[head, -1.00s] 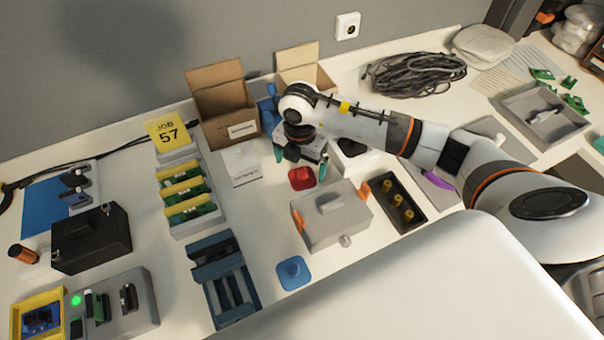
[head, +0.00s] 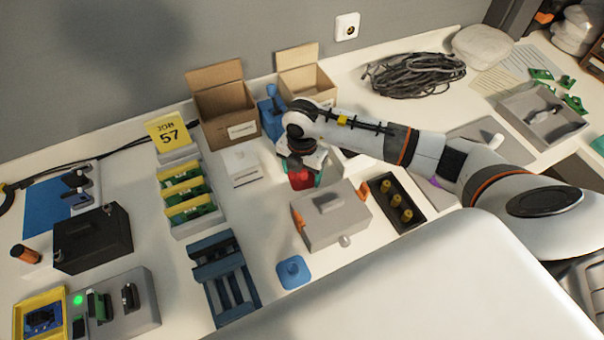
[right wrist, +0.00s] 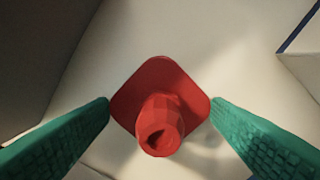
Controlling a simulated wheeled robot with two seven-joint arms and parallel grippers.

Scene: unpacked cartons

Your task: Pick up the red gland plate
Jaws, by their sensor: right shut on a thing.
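The red gland plate (head: 300,180) is on the white table behind the grey lidded box, partly hidden by my right gripper (head: 303,176). In the right wrist view it is a red square plate (right wrist: 160,82) with rounded corners and a faceted red stub facing the camera. The green fingers of my right gripper (right wrist: 160,106) meet the plate at its left and right corners, shut on it. I cannot tell whether the plate is clear of the table. A blue plate of similar shape (head: 293,272) lies nearer the front. My left gripper is not in view.
The grey lidded box (head: 328,222) stands close in front of the gripper. A black tray with brass-coloured parts (head: 376,209) is to its right. Open cartons (head: 224,112) and a blue object (head: 272,118) stand behind. A white box (head: 241,165) is to the left.

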